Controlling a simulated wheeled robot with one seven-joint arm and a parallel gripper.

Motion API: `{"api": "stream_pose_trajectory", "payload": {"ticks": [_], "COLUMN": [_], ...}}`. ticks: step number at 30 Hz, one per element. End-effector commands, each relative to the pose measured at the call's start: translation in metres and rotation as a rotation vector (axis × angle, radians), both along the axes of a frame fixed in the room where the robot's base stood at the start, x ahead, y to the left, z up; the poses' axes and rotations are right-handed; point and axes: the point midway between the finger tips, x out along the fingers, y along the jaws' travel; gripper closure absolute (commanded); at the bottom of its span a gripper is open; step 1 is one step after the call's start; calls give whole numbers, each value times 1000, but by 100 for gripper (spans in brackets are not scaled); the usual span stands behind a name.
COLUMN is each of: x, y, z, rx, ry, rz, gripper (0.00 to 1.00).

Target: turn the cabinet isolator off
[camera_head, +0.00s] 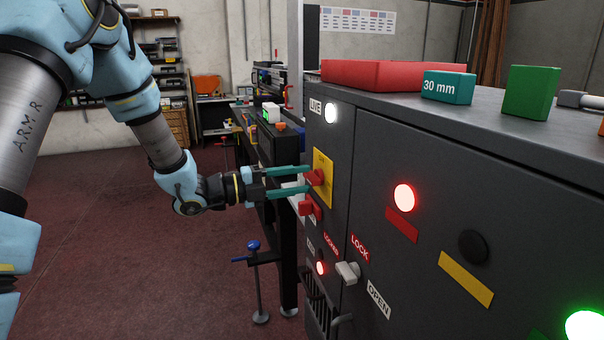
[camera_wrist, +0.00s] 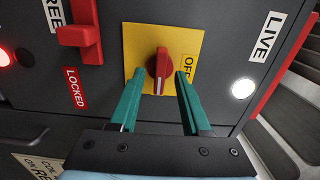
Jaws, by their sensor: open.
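The isolator is a red rotary knob (camera_head: 316,177) on a yellow plate (camera_head: 322,200) on the dark grey cabinet's narrow face. In the wrist view the knob (camera_wrist: 160,68) has a white mark toward the picture's bottom, and an OFF label (camera_wrist: 187,66) shows right of it. My gripper (camera_head: 309,179) is open at the knob. In the wrist view its teal fingertips (camera_wrist: 161,74) are on either side of the knob, with a gap showing on each side. Whether they touch it in depth is unclear. The LIVE lamp (camera_head: 331,113) glows white.
A red lever (camera_head: 310,208) sits just below the plate, near a LOCKED label (camera_wrist: 75,88). A grey latch handle (camera_head: 347,272) sticks out lower down. A red tray (camera_head: 385,75), a teal 30 mm block (camera_head: 447,88) and a green block (camera_head: 529,92) are on the cabinet top.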

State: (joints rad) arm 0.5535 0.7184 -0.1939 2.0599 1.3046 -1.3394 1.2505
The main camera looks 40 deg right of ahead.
Motion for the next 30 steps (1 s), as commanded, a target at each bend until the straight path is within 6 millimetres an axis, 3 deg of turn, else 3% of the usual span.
{"api": "stream_pose_trajectory", "payload": {"ticks": [13, 25, 30], "x": [-4, -4, -4], "y": [-10, -10, -10], "z": [0, 0, 0], "rx": [-1, 0, 0], "ry": [0, 0, 0], "rz": [1, 1, 1], "gripper": [54, 99, 100]}}
